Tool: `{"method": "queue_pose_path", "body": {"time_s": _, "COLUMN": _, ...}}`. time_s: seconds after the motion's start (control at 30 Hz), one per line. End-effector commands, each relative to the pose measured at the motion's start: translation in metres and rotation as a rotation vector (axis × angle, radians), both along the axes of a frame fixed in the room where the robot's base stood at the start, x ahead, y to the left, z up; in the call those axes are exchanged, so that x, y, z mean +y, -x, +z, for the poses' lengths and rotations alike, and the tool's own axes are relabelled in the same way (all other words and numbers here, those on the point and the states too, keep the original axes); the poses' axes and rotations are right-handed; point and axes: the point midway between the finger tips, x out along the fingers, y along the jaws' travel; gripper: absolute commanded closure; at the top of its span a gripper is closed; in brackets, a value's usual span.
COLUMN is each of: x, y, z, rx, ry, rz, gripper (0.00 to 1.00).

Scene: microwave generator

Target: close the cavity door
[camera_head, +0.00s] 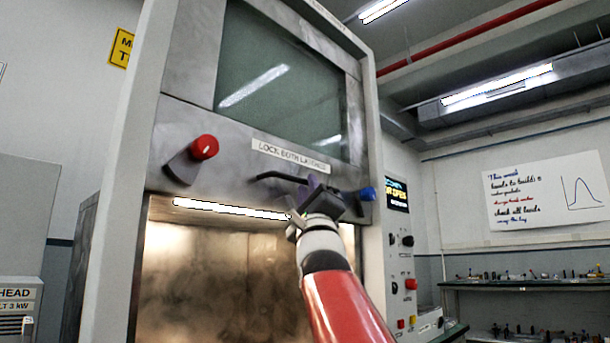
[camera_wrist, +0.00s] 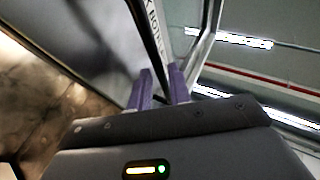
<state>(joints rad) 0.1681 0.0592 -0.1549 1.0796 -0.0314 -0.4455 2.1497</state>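The cavity door (camera_head: 285,85) is a grey metal panel with a dark glass window, standing raised in the upper part of the machine frame. The cavity (camera_head: 215,265) below is open, with a lit strip along its top edge. A black bar handle (camera_head: 272,175) runs along the door's lower part, under a label. My gripper (camera_head: 318,187) is at the bar's right part. In the wrist view its two purple fingers (camera_wrist: 162,80) stand a narrow gap apart with the black bar (camera_wrist: 150,38) running between them; they look shut on it. The exact contact is hidden.
A red-knobbed latch (camera_head: 204,147) is at the left of the door's lower part and a blue-knobbed latch (camera_head: 367,194) at the right, close to my gripper. A control panel (camera_head: 405,270) with knobs is on the frame's right side. A bench (camera_head: 530,283) stands farther back right.

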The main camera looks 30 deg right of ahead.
Motion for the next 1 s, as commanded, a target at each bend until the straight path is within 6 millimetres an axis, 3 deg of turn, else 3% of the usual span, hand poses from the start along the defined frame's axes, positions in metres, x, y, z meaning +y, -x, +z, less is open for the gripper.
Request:
{"method": "queue_pose_path", "body": {"time_s": 0.03, "x": -0.002, "y": -0.006, "z": 0.01, "rx": 0.001, "ry": 0.001, "rz": -0.001, "gripper": 0.8}}
{"method": "queue_pose_path", "body": {"time_s": 0.2, "x": -0.004, "y": -0.015, "z": 0.02, "rx": 0.001, "ry": 0.0, "rz": 0.0, "gripper": 0.8}}
{"method": "queue_pose_path", "body": {"time_s": 0.5, "x": -0.005, "y": -0.017, "z": 0.02, "rx": 0.002, "ry": -0.001, "rz": 0.0, "gripper": 0.8}}
{"method": "queue_pose_path", "body": {"time_s": 0.7, "x": -0.005, "y": -0.017, "z": 0.02, "rx": 0.002, "ry": 0.0, "rz": -0.001, "gripper": 1.0}}
{"method": "queue_pose_path", "body": {"time_s": 1.0, "x": -0.005, "y": -0.017, "z": 0.019, "rx": 0.003, "ry": 0.0, "rz": 0.0, "gripper": 1.0}}
